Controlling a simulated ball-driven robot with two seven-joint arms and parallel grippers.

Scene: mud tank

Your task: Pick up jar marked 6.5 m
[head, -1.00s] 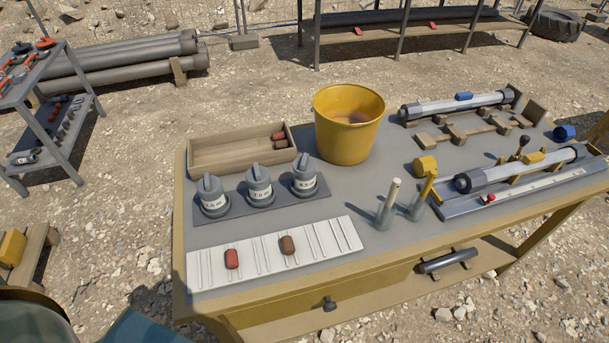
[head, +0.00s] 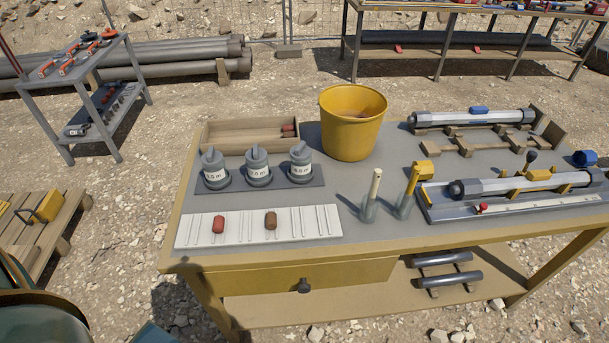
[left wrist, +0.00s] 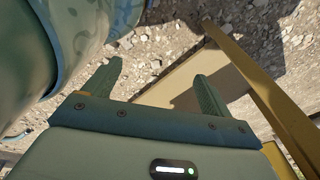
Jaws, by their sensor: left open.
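The label on the right jar (head: 301,163) seems to read 6.5 m, but the print is small. The middle jar (head: 257,167) seems to read 7.0 m; the left jar's (head: 214,169) label is not clear. My left gripper (left wrist: 158,72) is open and empty in the left wrist view, low beside the bench frame and away from the jars. My right gripper is not in view.
Behind the jars are a wooden tray (head: 230,136) and a yellow bucket (head: 351,138). In front lies a white slotted board (head: 190,230) with a red and a brown piece. Two upright rods (head: 373,190) and tube assemblies (head: 475,117) stand to the right. A yellow frame bar (left wrist: 262,85) runs near my left gripper.

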